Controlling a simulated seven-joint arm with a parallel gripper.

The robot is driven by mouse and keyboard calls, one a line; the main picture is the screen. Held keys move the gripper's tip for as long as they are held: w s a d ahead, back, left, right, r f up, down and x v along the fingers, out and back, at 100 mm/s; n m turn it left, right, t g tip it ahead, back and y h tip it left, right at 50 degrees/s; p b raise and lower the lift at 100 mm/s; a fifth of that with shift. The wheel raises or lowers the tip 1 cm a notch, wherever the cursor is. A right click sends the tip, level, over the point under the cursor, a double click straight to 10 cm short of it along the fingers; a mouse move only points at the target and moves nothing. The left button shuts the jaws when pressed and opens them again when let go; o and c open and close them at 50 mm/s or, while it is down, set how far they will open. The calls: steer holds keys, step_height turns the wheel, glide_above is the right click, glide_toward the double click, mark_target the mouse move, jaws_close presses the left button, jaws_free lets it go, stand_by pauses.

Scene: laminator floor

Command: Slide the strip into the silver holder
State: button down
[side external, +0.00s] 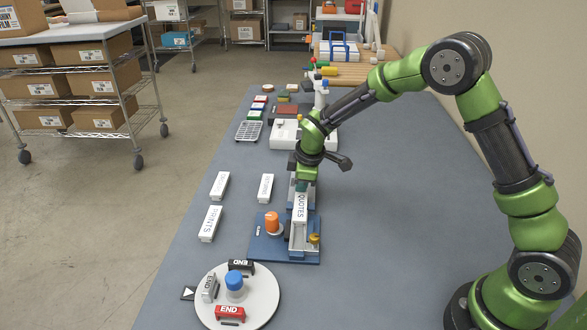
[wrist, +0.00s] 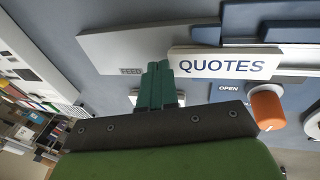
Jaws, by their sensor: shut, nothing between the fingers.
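A white strip lettered QUOTES (side external: 300,208) lies lengthwise on the blue-based fixture (side external: 268,250); it also shows in the wrist view (wrist: 222,63). My gripper (side external: 303,184) is shut and empty at the strip's far end. In the wrist view its green fingertips (wrist: 160,68) are together just beside the strip's end; whether they touch it is unclear. A silver END piece (side external: 210,288) stands on the round plate (side external: 262,300), between a black END piece (side external: 241,266) and a red one (side external: 230,313). The strip is apart from the silver piece.
An orange knob (side external: 271,222) stands left of the strip, by an OPEN label (wrist: 228,88); a brass knob (side external: 314,239) is at the near end. A blue knob (side external: 234,280) tops the round plate. Loose white strips (side external: 210,223) lie left. The table's right side is clear.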

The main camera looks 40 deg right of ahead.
mark_target(299, 205)
steer(key=shift+s+a, duration=0.1)
steer(key=shift+s, duration=0.05)
steer(key=shift+s+a, duration=0.75)
steer(key=shift+a, duration=0.05)
steer(key=shift+s+a, duration=0.1)
steer(key=shift+s+a, duration=0.75)
steer(key=shift+s, duration=0.05)
steer(key=shift+s+a, duration=0.1)
steer(key=shift+a, duration=0.05)
stand_by(0.3)
steer(key=shift+s+a, duration=0.65)
steer(key=shift+s, duration=0.05)
steer(key=shift+w+d, duration=0.25)
steer(key=shift+w+d+r, duration=0.1)
steer(key=shift+w, duration=0.05)
